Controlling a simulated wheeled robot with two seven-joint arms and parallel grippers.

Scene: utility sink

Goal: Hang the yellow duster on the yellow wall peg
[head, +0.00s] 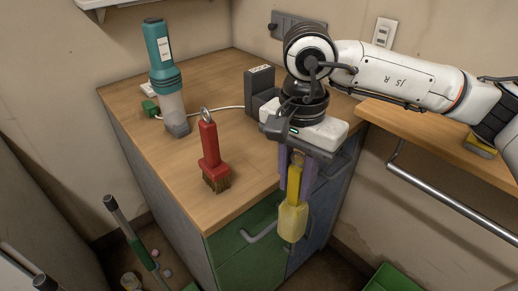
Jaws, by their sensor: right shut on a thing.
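The yellow duster (292,222) hangs head down from my right gripper (296,190), with its handle between the two purple fingers. My right gripper is shut on the handle and points down, in front of the wooden cabinet's right front corner. The duster's head is in front of the green drawer and the blue front. I cannot make out a yellow wall peg; my right arm covers part of the back wall. My left gripper is not in view.
A dark grey box (260,88) sits beside my right wrist. A wooden shelf (420,125) with a metal rail (430,192) is at right. Handles stand at lower left.

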